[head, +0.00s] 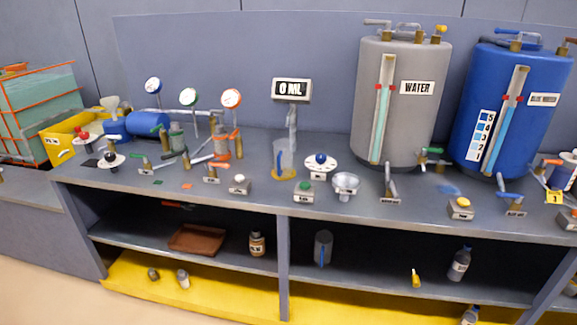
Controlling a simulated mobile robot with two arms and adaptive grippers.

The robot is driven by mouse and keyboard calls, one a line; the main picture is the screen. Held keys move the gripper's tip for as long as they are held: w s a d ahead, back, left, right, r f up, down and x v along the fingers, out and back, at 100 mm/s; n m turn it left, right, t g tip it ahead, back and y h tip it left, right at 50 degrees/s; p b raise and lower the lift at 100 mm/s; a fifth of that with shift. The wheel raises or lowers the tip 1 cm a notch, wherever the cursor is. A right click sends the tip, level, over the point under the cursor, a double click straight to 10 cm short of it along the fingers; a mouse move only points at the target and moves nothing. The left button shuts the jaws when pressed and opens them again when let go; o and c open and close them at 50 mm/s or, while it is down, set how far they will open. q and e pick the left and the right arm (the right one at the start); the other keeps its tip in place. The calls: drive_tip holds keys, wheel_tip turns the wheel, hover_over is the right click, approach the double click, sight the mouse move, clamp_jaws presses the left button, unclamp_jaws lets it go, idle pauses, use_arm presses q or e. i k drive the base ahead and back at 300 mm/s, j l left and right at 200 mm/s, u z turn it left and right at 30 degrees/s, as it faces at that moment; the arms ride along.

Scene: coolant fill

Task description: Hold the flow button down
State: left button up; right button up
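Several push-button boxes sit along the front of the bench. One has a green button (304,187), one a white button (238,181) and one a yellow button (461,205). Their small labels are too blurred to read, so I cannot tell which is the flow button. A display (291,89) behind them reads 0 ML. A clear measuring vessel (284,160) stands below it on a yellow base. Neither of my grippers is in view, and nothing is seen touching any button.
A grey WATER tank (425,120) and a blue tank (540,110) stand at the back right. Gauges (188,97), valves and a blue cylinder (148,124) crowd the left. A shelf below holds a brown tray (197,239) and bottles. Free bench surface is narrow.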

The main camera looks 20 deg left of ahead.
sight(305, 185)
drive_tip(key=i+l+u, duration=0.1)
drive_tip(key=i+l, duration=0.35)
drive_tip(key=i+l+u, duration=0.1)
drive_tip(key=i+l, duration=0.3)
drive_tip(key=l, duration=0.15)
drive_tip(key=i+l+u, duration=0.15)
drive_tip(key=i+l, duration=0.25)
drive_tip(key=l, duration=0.15)
